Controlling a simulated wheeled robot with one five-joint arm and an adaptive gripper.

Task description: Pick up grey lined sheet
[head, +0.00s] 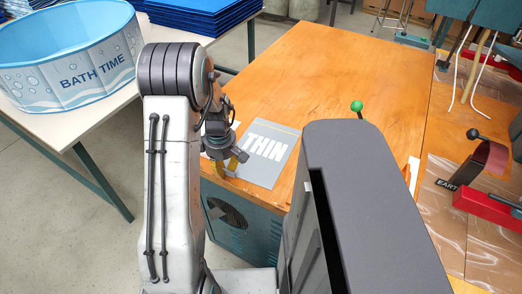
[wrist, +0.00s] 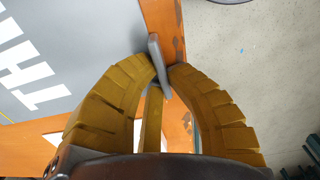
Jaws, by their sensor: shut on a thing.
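The grey sheet (head: 268,160) lies on the orange-brown wooden table near its front left edge. It has large white letters reading THIN and a thin line across its far end. My gripper (head: 238,160) is at the sheet's left near corner, at the table's edge. In the wrist view the sheet (wrist: 75,40) fills the upper left. My gripper (wrist: 161,68) has its yellow ribbed fingers closed there on a narrow grey piece at the sheet's corner. The fingers hide part of that corner, and the join between piece and sheet is not clear.
The wooden table (head: 350,65) has free room behind the sheet. A blue tub marked BATH TIME (head: 75,65) stands on a white table at left. A green ball knob (head: 356,106) is right of the sheet. Red tools (head: 485,200) lie on the right bench.

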